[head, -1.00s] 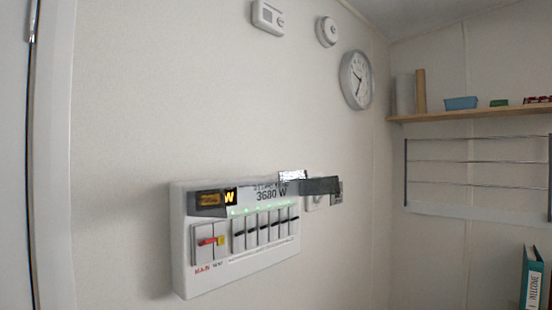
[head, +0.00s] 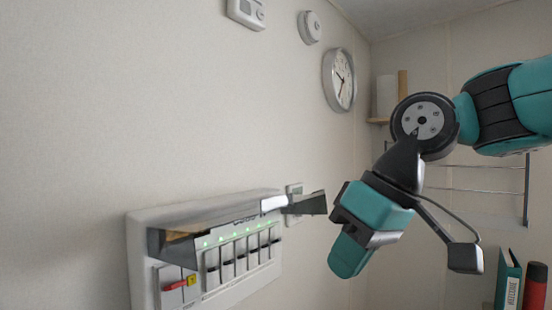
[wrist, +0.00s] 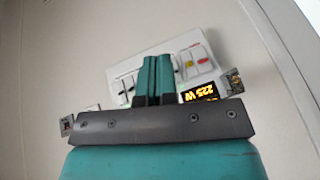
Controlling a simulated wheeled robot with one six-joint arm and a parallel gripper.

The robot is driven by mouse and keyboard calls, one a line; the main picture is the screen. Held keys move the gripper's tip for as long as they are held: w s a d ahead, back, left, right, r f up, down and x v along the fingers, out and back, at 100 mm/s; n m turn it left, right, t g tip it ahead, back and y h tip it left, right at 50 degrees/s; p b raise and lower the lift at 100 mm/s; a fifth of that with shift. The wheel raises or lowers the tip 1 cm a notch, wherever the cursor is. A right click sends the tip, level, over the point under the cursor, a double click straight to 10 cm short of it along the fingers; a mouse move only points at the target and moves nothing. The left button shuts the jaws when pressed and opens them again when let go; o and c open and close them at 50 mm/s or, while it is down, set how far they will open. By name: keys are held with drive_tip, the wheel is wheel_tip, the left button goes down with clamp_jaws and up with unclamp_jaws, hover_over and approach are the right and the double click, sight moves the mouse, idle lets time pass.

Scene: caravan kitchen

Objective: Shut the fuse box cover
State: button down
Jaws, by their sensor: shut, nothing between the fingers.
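The white fuse box (head: 140,275) is on the wall at lower left in the head view. The row of breaker switches and a red-and-yellow main switch (head: 180,284) are exposed. My gripper (head: 348,262) is shut and empty, to the right of the box and lower than the tab, apart from it in the picture. In the wrist view the closed teal fingers (wrist: 152,78) overlap the box (wrist: 122,72), which appears upside down.
A wall clock (head: 339,80), a round detector (head: 310,27) and a thermostat (head: 246,12) are higher on the wall. A wall plate (head: 294,190) is behind the tab. A wire rack (head: 480,190) and books (head: 508,280) are at right. The wall left of the box is bare.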

drive_tip(key=w+a+r+n+t+p, duration=0.15)
drive_tip(key=w+r, duration=0.35)
drive_tip(key=r, duration=0.5)
drive_tip(key=w+a+r+t+p, duration=0.1)
drive_tip(key=w+a+r+p, duration=0.3)
drive_tip(key=r, duration=0.6)
drive_tip(key=b, duration=0.5)
hover_over(275, 198)
drive_tip(key=shift+y, duration=0.3)
wheel_tip(275, 198, down, 9)
drive_tip(key=shift+d+r, duration=0.1)
drive_tip(key=shift+r, duration=0.1)
drive_tip(key=f, duration=0.3)
drive_tip(key=shift+s+d+f, duration=0.15)
drive_tip(key=shift+d+f, duration=0.15)
drive_tip(key=shift+f, duration=0.1)
drive_tip(key=shift+s+d+f+t+y+b, duration=0.2)
drive_tip(key=shift+s+f+t+y+b, duration=0.2)
drive_tip(key=shift+b, duration=1)
